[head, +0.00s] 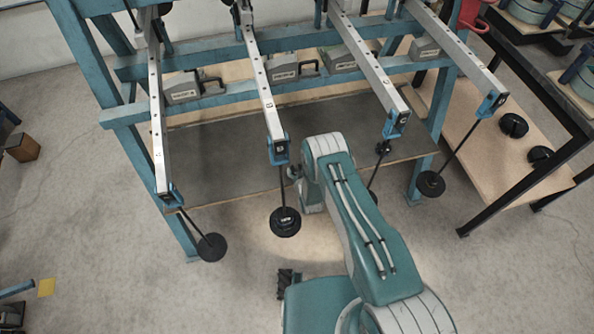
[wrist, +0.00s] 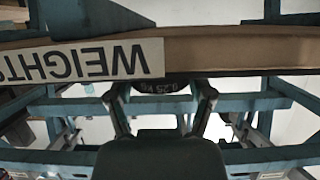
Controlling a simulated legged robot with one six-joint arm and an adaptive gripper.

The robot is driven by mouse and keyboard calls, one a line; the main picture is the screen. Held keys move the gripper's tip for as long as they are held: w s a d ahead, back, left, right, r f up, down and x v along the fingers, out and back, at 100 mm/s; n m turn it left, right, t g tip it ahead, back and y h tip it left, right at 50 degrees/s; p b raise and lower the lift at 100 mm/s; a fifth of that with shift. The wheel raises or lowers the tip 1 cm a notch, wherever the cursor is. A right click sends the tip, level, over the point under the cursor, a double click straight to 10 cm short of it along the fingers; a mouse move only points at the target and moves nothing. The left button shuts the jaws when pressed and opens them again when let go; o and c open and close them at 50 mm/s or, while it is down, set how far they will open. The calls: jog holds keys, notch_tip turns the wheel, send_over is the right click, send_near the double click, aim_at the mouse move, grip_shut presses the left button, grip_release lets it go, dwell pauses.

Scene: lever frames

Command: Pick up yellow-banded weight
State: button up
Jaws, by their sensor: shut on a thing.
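In the wrist view my gripper (wrist: 160,98) has its two fingers around a dark rounded weight (wrist: 158,86) with pale lettering on it. The fingers are shut on it. I see no yellow band on the part that shows, so I cannot tell whether it is the yellow-banded weight. In the head view my teal arm reaches toward the lever frame and hides the fingers and the held weight. Black disc weights hang from the lever ends: one at left (head: 211,247), one in the middle (head: 285,222), one at right (head: 431,184).
The blue frame (head: 125,115) carries several pale levers, with a dark shelf (head: 225,150) below. A side table (head: 480,150) at right holds two black weights (head: 514,126). In the wrist view, a board labelled WEIGHTS (wrist: 80,62), upside down, spans above the fingers. Front floor is mostly clear.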

jog(key=shift+r, duration=0.5)
notch_tip(320, 180, up, 2)
jog(key=shift+r, duration=0.2)
jog(key=s+d+r, duration=0.2)
jog(key=s+r, duration=0.4)
jog(key=s+d+r, duration=0.3)
jog(key=s+r, duration=0.3)
jog(key=shift+s+d+r, duration=0.25)
jog(key=shift+s+r, duration=0.1)
jog(key=shift+s, duration=0.05)
jog(key=shift+f, duration=0.15)
